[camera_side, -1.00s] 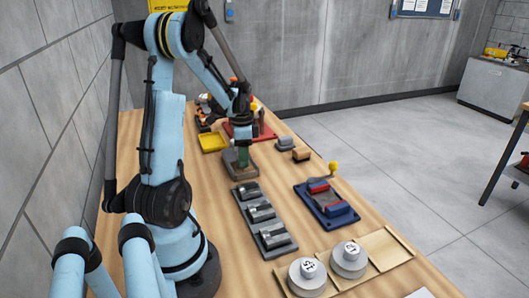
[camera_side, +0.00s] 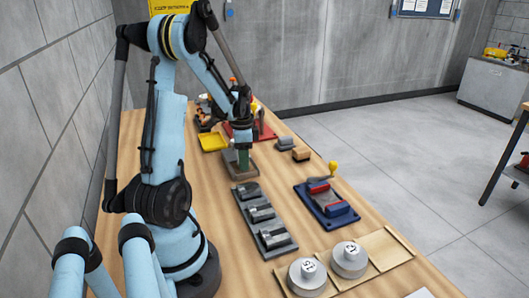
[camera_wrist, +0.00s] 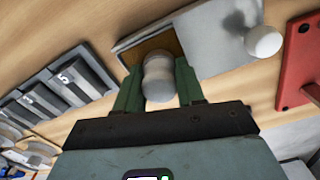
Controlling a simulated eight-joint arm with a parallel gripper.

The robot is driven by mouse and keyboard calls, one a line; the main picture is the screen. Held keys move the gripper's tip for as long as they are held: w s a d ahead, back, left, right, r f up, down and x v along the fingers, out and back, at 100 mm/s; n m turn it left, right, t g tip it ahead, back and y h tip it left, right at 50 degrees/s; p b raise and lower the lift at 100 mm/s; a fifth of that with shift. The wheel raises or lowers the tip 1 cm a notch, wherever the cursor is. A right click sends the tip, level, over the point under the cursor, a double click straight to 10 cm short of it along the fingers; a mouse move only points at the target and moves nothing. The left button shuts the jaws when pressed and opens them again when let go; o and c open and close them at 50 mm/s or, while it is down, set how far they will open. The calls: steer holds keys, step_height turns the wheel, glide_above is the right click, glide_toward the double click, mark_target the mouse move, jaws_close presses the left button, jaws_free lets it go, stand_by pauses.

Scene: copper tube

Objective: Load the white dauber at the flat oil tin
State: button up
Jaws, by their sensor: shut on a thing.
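My gripper (camera_wrist: 157,74) has green fingers, shut on the white dauber (camera_wrist: 158,82), a pale rounded piece between the fingertips. The flat oil tin (camera_wrist: 198,38) lies beyond the fingers in the wrist view, a grey plate beside a brown open part. The dauber's far end overlaps the brown part in the picture; I cannot tell whether it touches. In the side view my gripper (camera_side: 243,159) points down at the tin (camera_side: 240,174). The dauber is hidden there.
A white ball knob (camera_wrist: 263,40) shows near the tin's right end. A red fixture (camera_wrist: 300,65) stands farther right. A grey rack of blocks (camera_side: 262,217) and a blue fixture (camera_side: 327,205) stand nearer the side camera. A yellow tray (camera_side: 212,142) lies beyond the gripper.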

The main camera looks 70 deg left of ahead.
stand_by(0.4)
steer(key=shift+r, duration=3.5)
steer(key=w+d+r+n, duration=0.1)
steer(key=w+d+r, duration=0.1)
steer(key=w+d, duration=0.4)
steer(key=w+d+r, duration=0.3)
steer(key=d, duration=0.5)
steer(key=d+r+n, duration=0.2)
steer(key=d+r, duration=0.2)
steer(key=d, duration=1.2)
steer(key=shift+w+d, duration=0.25)
steer(key=shift+w, duration=0.2)
